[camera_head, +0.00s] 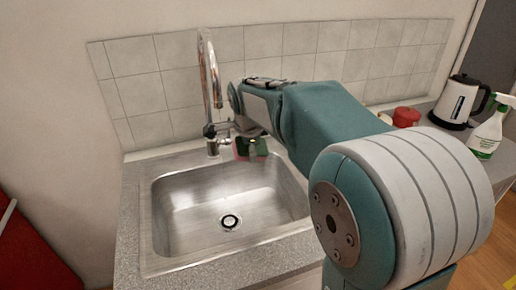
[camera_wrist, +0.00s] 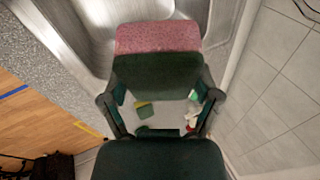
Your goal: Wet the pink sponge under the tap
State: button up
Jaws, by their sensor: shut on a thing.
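The pink sponge (camera_head: 237,152) shows as a small pink edge beside my gripper (camera_head: 252,147) in the head view, by the back rim of the sink. In the wrist view the pink sponge (camera_wrist: 157,36) sticks out past the dark green end of my gripper (camera_wrist: 157,72), which is shut on it and hides part of it. The tap (camera_head: 208,75) is a tall chrome swan neck behind the sink (camera_head: 176,205). The sponge is right of the tap's base and below its spout's height. No water stream is visible.
My arm covers the sink's right side. Tiled wall (camera_head: 150,90) stands close behind the tap. On the right counter are a red lidded thing (camera_head: 406,117), a kettle (camera_head: 457,102) and a spray bottle (camera_head: 489,132). The sink basin looks empty around its drain (camera_head: 230,222).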

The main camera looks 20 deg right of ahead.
aim_at(238, 141)
jog(key=shift+w+a+f, duration=0.15)
jog(key=shift+w+a, duration=0.35)
jog(key=shift+a, duration=0.15)
jog(key=shift+w+a+f, duration=0.15)
jog(key=shift+w+a, duration=0.3)
jog(key=shift+a, duration=0.15)
jog(key=shift+w+a, duration=0.15)
jog(key=shift+w, duration=0.15)
jog(key=shift+w+a+f, duration=0.1)
jog(key=shift+w+f, duration=0.1)
jog(key=shift+w, duration=0.5)
jog(key=shift+w+a, duration=0.15)
jog(key=shift+w, duration=0.05)
jog(key=shift+a, duration=0.1)
jog(key=shift+a, duration=0.15)
jog(key=shift+s+d, duration=1.15)
jog(key=shift+s, duration=0.3)
jog(key=shift+s+d, duration=0.6)
jog(key=shift+s, duration=0.35)
jog(key=shift+s+d, duration=0.65)
jog(key=shift+s, duration=0.3)
